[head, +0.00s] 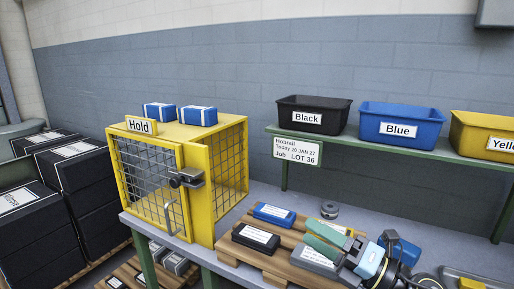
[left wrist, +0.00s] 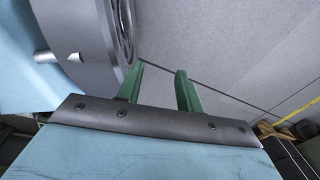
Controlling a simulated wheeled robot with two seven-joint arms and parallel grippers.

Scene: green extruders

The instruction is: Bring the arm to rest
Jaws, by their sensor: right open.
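My right gripper (head: 308,233) reaches in from the lower right in the head view. Its two green fingers are apart with nothing between them, above the wooden pallet (head: 228,257) on the bench. A grey labelled box (head: 315,258) is just below the fingers, partly covered by them; I cannot tell whether they touch. My left gripper (left wrist: 160,70) shows only in the left wrist view. Its green fingers stand apart and empty, with bare grey floor behind them.
A yellow mesh cage (head: 230,170) marked Hold stands on the bench, two blue boxes on top. A blue box (head: 274,213) and a black box (head: 256,238) lie on the pallet. Black (head: 313,115), Blue (head: 400,124) and yellow (head: 482,133) bins stand on the green shelf.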

